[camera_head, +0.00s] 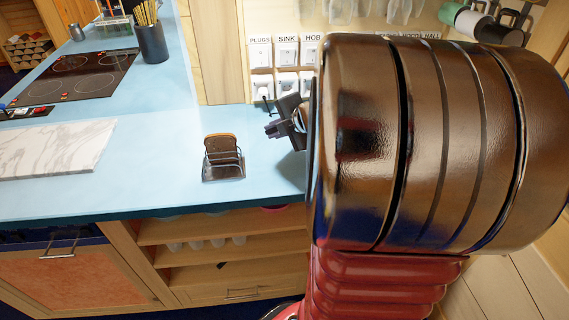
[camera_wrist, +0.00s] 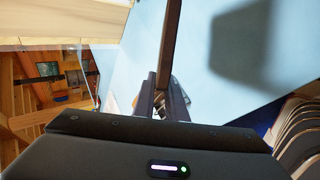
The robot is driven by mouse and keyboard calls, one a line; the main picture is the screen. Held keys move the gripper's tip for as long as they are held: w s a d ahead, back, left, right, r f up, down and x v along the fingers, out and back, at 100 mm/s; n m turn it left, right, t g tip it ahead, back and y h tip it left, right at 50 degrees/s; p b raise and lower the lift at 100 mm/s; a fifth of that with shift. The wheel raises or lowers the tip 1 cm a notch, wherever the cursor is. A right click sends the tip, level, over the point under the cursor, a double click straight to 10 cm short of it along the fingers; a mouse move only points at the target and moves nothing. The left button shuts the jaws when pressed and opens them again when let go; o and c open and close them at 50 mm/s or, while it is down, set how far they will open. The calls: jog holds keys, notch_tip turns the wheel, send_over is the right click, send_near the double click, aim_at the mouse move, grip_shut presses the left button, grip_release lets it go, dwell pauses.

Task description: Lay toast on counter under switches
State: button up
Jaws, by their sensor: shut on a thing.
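The blue counter (camera_head: 150,185) runs below labelled white switches (camera_head: 286,52) on the back wall. A wire toast rack (camera_head: 223,170) with toast (camera_head: 220,146) in it stands on the counter. My gripper (camera_head: 279,126) is right of the rack and below the switches. In the wrist view my gripper (camera_wrist: 163,97) is shut on a thin brown slab (camera_wrist: 172,38), seen edge-on, which looks like a slice of toast. A broad shadow falls on the blue counter (camera_wrist: 210,75) beside the slab. In the head view I cannot make out the held slice; my arm hides the counter to the right.
A pale marble board (camera_head: 55,150) lies at the left, with a black hob (camera_head: 75,75) behind it. A dark utensil pot (camera_head: 152,43) stands at the back. Mugs (camera_head: 478,23) hang at the upper right. Bare counter lies between the rack and the wall.

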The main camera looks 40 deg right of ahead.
jog(key=shift+f, duration=4.65)
jog(key=o, duration=0.5)
jog(key=shift+w, duration=0.1)
jog(key=shift+o, duration=0.2)
jog(key=v, duration=0.8)
